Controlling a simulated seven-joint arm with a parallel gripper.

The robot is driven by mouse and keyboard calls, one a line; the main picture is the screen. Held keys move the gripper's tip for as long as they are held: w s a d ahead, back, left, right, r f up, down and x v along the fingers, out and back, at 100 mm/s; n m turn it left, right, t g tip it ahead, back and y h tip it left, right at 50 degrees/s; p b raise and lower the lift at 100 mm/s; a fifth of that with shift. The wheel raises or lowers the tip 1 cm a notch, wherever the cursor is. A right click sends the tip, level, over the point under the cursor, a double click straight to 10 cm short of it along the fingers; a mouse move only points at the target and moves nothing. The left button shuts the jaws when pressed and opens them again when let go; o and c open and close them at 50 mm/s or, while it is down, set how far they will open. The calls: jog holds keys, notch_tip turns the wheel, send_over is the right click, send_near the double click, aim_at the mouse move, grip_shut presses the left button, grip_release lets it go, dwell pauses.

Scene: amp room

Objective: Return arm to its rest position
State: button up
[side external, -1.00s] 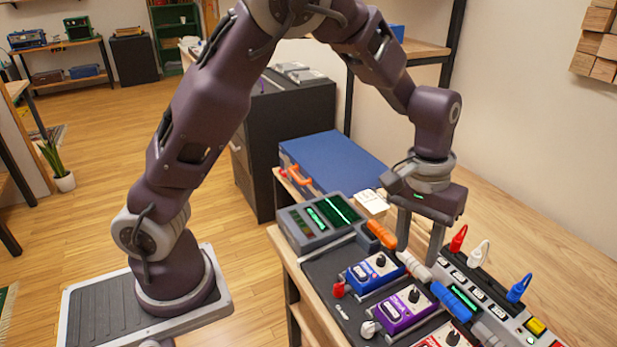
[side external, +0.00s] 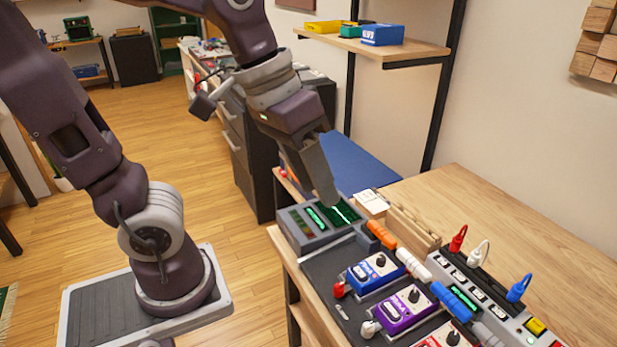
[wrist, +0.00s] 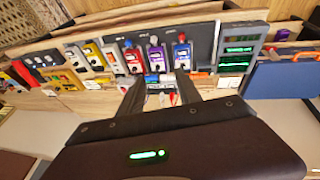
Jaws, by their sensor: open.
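My arm is raised and bent, and my gripper (side external: 326,196) slants down to the right above the grey tester with green screens (side external: 318,222). In the side view the fingers line up almost one behind the other, and they overlap part of the tester's screen. In the wrist view the two fingers of my gripper (wrist: 160,94) stand apart. They hold nothing. The pedals and plugs seen past them are farther off. I cannot tell the exact gap between the fingertips and the tester.
A pedalboard holds a blue pedal (side external: 375,271), a purple pedal (side external: 405,308) and others. A power strip (side external: 480,290) with red, white and blue plugs stands beside them. A blue case (side external: 350,165) lies behind the tester. A shelf (side external: 385,48) stands above. The bench's right side is bare.

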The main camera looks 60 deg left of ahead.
jog(key=shift+s+a, duration=0.1)
jog(key=shift+s, duration=0.3)
jog(key=shift+s+r, duration=0.1)
jog(key=s+a+t+y, duration=0.1)
jog(key=s+a+y, duration=0.1)
jog(key=s, duration=0.3)
jog(key=shift+s+a+f+m+t, duration=0.25)
jog(key=shift+s+f+m+t, duration=0.1)
jog(key=shift+f+m+t, duration=0.1)
dwell(1.0)
